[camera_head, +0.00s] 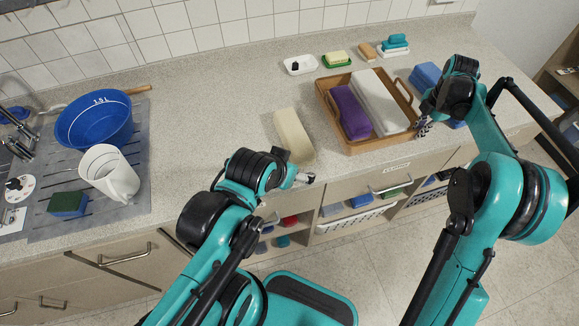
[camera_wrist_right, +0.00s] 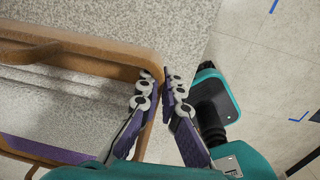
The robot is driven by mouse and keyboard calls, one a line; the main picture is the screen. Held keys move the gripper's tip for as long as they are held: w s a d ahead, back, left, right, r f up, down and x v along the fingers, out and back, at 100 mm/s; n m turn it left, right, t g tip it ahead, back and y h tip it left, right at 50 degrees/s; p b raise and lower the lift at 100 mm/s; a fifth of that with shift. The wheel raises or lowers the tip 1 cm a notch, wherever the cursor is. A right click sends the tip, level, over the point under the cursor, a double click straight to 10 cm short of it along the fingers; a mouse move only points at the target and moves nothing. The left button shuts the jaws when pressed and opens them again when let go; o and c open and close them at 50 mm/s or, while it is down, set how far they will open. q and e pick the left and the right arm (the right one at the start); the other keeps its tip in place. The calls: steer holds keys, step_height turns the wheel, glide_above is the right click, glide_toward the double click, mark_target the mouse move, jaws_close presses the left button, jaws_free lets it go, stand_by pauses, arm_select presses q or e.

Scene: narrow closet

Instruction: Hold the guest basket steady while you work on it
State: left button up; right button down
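The guest basket, a shallow wooden tray (camera_head: 328,104) with handle openings, stands on the counter. A purple rolled towel (camera_head: 350,113) and a longer white one (camera_head: 378,103) lie side by side in it. My right gripper (camera_head: 424,126) is at the basket's right side, near the front corner. In the right wrist view, the fingers (camera_wrist_right: 158,92) sit on either side of the basket's wooden rim (camera_wrist_right: 100,60) and look closed on it. My left gripper (camera_head: 305,179) is in front of the counter edge, left of the basket and apart from it; its finger opening is unclear.
A cream towel (camera_head: 293,135) lies left of the basket and blue folded towels (camera_head: 425,76) lie right of it. Soap dishes (camera_head: 336,60) stand behind. A blue basin (camera_head: 94,122), white jug (camera_head: 109,172) and sponge (camera_head: 67,204) stand far left. Open shelves are below the counter.

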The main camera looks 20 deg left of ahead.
steer(key=c, duration=1.6)
jaws_free()
steer(key=shift+c, duration=0.2)
step_height(320, 180, up, 12)
steer(key=s+d+r+m+t, duration=0.1)
steer(key=s+d+r+m, duration=0.1)
steer(key=s+r+m, duration=0.35)
steer(key=s+d+f+m+t, duration=0.1)
steer(key=s+f+m+t, duration=0.1)
steer(key=s+m, duration=0.5)
steer(key=s+d+f+m+t, duration=0.1)
steer(key=s+f+m, duration=0.4)
steer(key=s, duration=0.6)
steer(key=s+d+f+m+t, duration=0.2)
steer(key=s+f+m, duration=0.1)
steer(key=s+m, duration=0.6)
steer(key=shift+s+d+f+t+h, duration=0.15)
steer(key=shift+s+d+t+h, duration=0.15)
steer(key=shift+s+d, duration=0.15)
